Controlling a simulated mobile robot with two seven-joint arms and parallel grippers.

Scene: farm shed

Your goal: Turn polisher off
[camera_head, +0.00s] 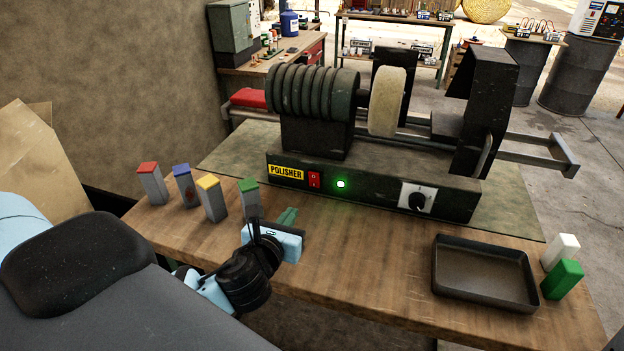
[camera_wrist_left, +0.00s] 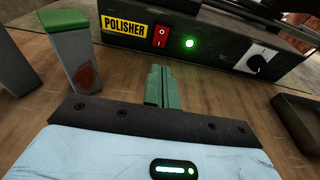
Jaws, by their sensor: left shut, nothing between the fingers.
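The polisher (camera_head: 375,188) stands on the wooden bench, with a dark motor and a pale wheel. Its front carries a yellow label, a red rocker switch (camera_head: 314,180), a glowing green light (camera_head: 340,184) and a dial (camera_head: 416,199). My left gripper (camera_head: 288,215) is shut and empty, low over the bench in front of the polisher and below the switch. In the left wrist view its green fingers (camera_wrist_left: 158,86) are together, pointing toward the panel, apart from the switch (camera_wrist_left: 160,36). The green light (camera_wrist_left: 190,43) is lit there too. My right gripper is not in view.
Several grey blocks with coloured tops stand left of my gripper; the green-topped one (camera_head: 249,198) is closest. A dark tray (camera_head: 484,304) lies at the right, beside a white block (camera_head: 560,250) and a green block (camera_head: 562,280). The bench between gripper and tray is clear.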

